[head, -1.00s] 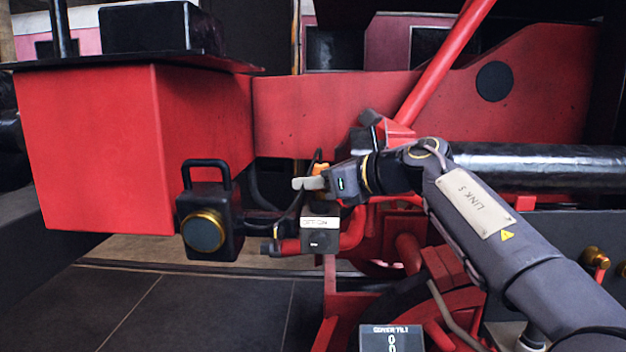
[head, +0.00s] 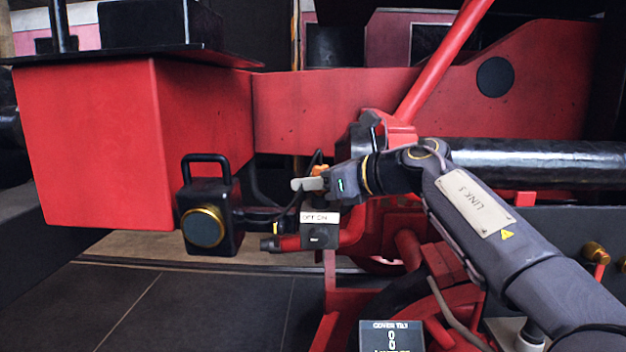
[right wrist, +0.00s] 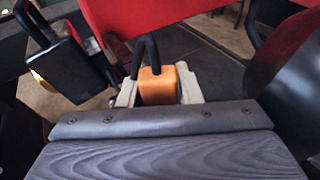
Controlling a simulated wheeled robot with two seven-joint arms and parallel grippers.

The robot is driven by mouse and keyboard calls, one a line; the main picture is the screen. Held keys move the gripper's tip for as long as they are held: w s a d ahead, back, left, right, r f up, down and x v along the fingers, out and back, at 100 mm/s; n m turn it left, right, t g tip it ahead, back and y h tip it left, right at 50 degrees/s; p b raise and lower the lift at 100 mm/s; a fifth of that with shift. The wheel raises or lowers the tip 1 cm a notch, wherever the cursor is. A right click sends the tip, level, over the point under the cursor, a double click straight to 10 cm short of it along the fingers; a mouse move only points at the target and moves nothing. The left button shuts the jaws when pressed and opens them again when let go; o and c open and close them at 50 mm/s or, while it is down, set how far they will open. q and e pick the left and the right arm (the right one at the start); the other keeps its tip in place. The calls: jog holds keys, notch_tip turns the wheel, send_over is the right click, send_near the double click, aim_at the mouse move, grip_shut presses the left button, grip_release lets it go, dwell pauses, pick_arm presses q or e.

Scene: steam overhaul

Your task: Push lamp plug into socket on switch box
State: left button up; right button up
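The lamp plug is an orange block (right wrist: 157,86) with a black cable from its top. My right gripper (right wrist: 158,92) has its two pale fingers against the plug's sides. In the head view the plug (head: 320,170) shows partly behind the fingers, just above the switch box (head: 320,236), a dark box with a white OFF/ON label and a knob. The socket is hidden, and I cannot tell whether the plug touches the box. The lamp (head: 205,228), black with a brass-rimmed lens and a handle, is to the left. My left gripper is not in view.
A big red tank (head: 95,150) stands at the left, and a red frame plate (head: 335,110) runs behind the gripper. A red pipe (head: 350,232) passes beside the switch box. Open tiled floor (head: 200,310) lies lower left.

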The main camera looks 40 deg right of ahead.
jog(key=o, duration=0.4)
jog(key=b+v, duration=0.1)
jog(key=v, duration=0.7)
jog(key=shift+b, duration=0.4)
jog(key=shift+w+a, duration=0.1)
